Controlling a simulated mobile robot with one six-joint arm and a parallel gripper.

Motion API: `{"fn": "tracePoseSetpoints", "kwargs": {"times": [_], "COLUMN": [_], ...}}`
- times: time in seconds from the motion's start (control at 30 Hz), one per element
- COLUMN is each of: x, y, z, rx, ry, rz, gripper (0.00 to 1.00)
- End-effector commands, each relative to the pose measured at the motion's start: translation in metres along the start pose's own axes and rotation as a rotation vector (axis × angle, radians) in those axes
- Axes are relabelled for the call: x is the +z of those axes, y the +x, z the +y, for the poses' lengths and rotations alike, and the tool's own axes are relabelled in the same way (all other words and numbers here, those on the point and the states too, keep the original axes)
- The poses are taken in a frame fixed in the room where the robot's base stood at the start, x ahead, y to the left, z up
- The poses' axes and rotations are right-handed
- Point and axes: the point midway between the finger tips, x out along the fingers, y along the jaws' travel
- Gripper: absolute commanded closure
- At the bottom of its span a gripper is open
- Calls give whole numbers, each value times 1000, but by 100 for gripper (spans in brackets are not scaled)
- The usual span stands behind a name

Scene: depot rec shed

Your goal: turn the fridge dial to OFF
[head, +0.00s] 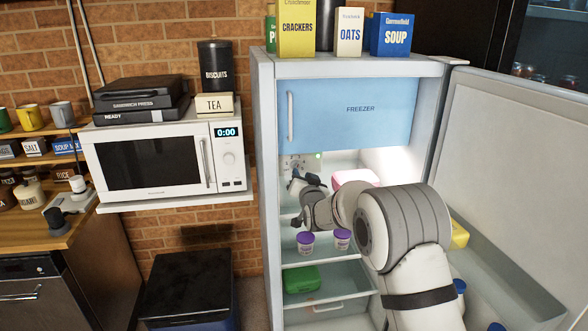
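The fridge (262,190) stands open, its door swung out to the right. A small control panel (287,162) is on the back wall inside, below the freezer flap, with a lit green light (318,155) beside it. The dial itself is too small to make out, and its setting cannot be read. My gripper (297,203) is inside the fridge, just below and in front of the panel. Its two dark fingers look spread apart with nothing between them. I cannot tell whether the upper finger touches anything.
The freezer flap (350,108) is shut above my arm. Two purple-lidded tubs (306,243) stand on the shelf below my gripper, and a pink box (354,178) sits behind my arm. A green box (301,279) lies lower down. A white microwave (150,165) stands to the left.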

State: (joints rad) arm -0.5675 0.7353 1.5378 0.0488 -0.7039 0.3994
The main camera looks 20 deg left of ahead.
Motion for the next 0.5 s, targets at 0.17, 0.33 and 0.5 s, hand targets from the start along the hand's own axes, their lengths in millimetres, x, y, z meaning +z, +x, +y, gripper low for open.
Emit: {"fn": "tracePoseSetpoints", "kwargs": {"times": [0.17,0.33,0.5], "x": [1,2,3], "y": [25,39,44], "z": [-5,-6,-7], "rx": [-6,-7,-8], "ry": [0,0,0], "rz": [-2,-4,-5], "gripper": [70,70,70]}}
